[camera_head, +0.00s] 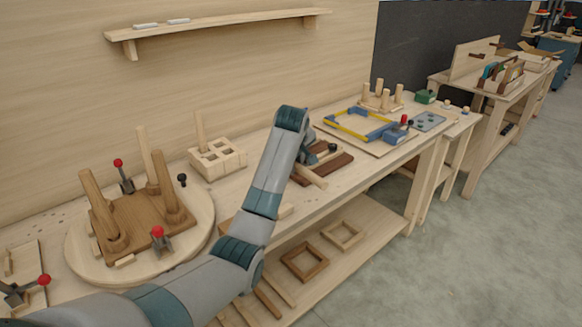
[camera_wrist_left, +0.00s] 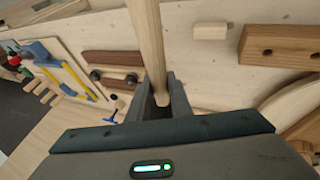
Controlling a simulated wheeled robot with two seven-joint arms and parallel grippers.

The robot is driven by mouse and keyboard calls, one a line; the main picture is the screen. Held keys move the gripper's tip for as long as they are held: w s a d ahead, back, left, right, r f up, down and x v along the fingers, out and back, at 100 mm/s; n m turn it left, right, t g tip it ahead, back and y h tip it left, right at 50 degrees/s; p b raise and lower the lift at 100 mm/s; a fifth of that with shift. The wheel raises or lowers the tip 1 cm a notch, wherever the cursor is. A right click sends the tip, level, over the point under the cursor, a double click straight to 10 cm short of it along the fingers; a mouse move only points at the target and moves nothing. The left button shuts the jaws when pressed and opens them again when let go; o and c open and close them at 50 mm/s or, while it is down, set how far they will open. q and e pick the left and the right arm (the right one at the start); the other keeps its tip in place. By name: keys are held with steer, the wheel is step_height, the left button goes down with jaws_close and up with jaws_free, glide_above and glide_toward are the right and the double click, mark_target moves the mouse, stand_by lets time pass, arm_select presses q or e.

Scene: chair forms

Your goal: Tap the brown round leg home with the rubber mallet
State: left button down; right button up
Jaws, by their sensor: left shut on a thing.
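A brown chair seat (camera_head: 138,226) lies on a round pale wooden turntable (camera_head: 80,262) at the left of the head view. Brown round legs stand up from it, one at the front left (camera_head: 101,212) and one at the right (camera_head: 176,205). I cannot tell how deep any leg sits. My left gripper (camera_wrist_left: 160,103) is shut on a pale wooden handle (camera_wrist_left: 147,40), seemingly the mallet's; the mallet's head is not clear in either view. In the head view this gripper (camera_head: 306,152) is over the bench, right of the turntable and apart from the legs.
Red-knobbed clamps (camera_head: 158,238) stand around the seat. Dark wooden strips (camera_head: 330,166) lie near my gripper, and a blue and yellow frame (camera_head: 360,124) lies farther right. A wall shelf (camera_head: 220,22) hangs above.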

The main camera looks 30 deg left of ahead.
mark_target(313, 178)
arm_select(q)
steer(key=s+d+r+m+h, duration=0.1)
steer(key=s+d+m, duration=0.1)
steer(key=s+d+r+m+h, duration=0.1)
steer(key=s+d+r+m, duration=0.1)
steer(key=s+d, duration=0.1)
steer(key=s+d+r+m+h, duration=0.1)
steer(key=s+d+r+m, duration=0.1)
steer(key=m, duration=0.1)
steer(key=shift+s+d+r+h+b, duration=0.1)
steer(key=shift+s+d+h+b, duration=0.1)
steer(key=shift+h+b, duration=0.15)
steer(key=s+d+f+m+g+h, duration=0.1)
steer(key=s+d+m, duration=0.3)
steer(key=s, duration=0.5)
steer(key=s+d+f+m+g+h, duration=0.1)
steer(key=s+d+f+m+h, duration=0.1)
steer(key=s+d, duration=0.3)
steer(key=s+f+m, duration=0.1)
steer(key=s, duration=0.3)
steer(key=shift+d+m+b, duration=0.2)
steer(key=shift+m+b, duration=0.15)
steer(key=shift+m, duration=0.05)
arm_select(e)
steer(key=shift+f, duration=0.65)
arm_select(q)
steer(key=shift+s+h, duration=0.1)
steer(key=shift+h, duration=0.25)
